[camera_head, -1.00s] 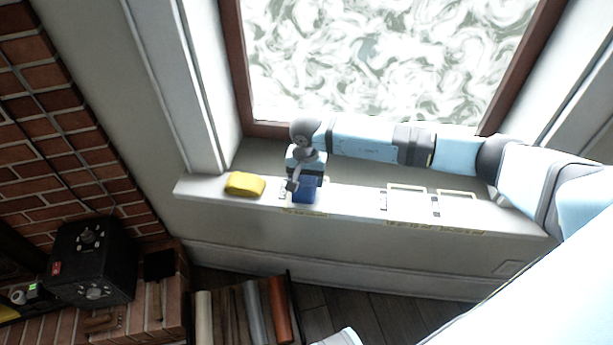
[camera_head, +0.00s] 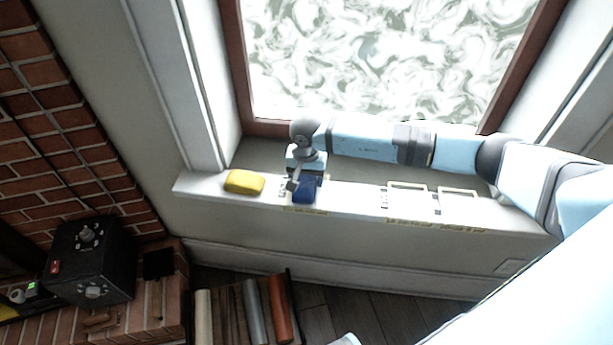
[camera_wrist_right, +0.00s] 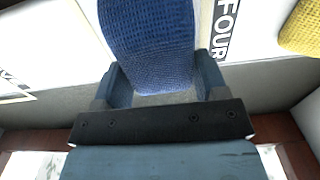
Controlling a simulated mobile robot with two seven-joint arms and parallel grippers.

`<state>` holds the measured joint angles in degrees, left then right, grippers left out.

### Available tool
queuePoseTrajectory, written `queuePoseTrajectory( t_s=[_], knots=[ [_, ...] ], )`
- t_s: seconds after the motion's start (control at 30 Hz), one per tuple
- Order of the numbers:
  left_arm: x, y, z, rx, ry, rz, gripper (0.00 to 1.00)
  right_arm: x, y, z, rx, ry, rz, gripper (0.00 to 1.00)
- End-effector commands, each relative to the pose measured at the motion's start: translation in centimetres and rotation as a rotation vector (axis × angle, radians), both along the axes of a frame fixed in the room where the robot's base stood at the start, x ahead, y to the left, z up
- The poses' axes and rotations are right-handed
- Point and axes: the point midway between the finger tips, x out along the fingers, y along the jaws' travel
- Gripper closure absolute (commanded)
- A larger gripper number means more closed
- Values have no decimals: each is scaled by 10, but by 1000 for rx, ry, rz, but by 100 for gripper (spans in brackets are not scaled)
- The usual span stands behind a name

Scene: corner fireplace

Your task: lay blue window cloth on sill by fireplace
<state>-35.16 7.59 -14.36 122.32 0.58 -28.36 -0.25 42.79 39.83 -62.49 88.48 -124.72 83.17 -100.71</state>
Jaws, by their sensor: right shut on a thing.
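The blue window cloth (camera_head: 305,190) is at the window sill (camera_head: 350,201), right of a yellow cloth (camera_head: 244,182). My right gripper (camera_head: 299,180) is over the sill and shut on the blue cloth. In the right wrist view, the blue cloth (camera_wrist_right: 150,45) sits between the two fingers of my right gripper (camera_wrist_right: 158,85), with its woven texture showing. The yellow cloth (camera_wrist_right: 301,28) is at the upper right there, apart from the gripper. Whether the blue cloth touches the sill is hard to tell. My left gripper is not in view.
Two pale rectangular frames (camera_head: 407,186) mark the sill to the right. A label reading "FOUR" (camera_wrist_right: 222,30) lies beside the blue cloth. The window stands behind the sill. A black box (camera_head: 92,262) and a crate of rolls (camera_head: 243,312) are below, near the brick fireplace.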

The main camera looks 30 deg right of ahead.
Motion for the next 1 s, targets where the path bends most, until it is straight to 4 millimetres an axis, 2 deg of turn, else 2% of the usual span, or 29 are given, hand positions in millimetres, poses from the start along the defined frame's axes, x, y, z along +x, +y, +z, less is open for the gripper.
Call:
queuePoseTrajectory(
  t_s=[0.3, 0.33, 0.43, 0.83, 1.0],
  knots=[
    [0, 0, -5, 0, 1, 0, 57, 0, 0, -5, 0, 0, 0, 53],
    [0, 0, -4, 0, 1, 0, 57, 0, 0, -4, 0, 0, 0, 27],
    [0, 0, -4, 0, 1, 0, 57, 0, 0, -4, 0, 0, 0, 4],
    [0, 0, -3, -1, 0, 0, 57, 0, 0, -4, 0, 0, 0, 4],
    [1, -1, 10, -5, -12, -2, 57, 1, 0, 28, 1, -4, 2, 4]
  ],
)
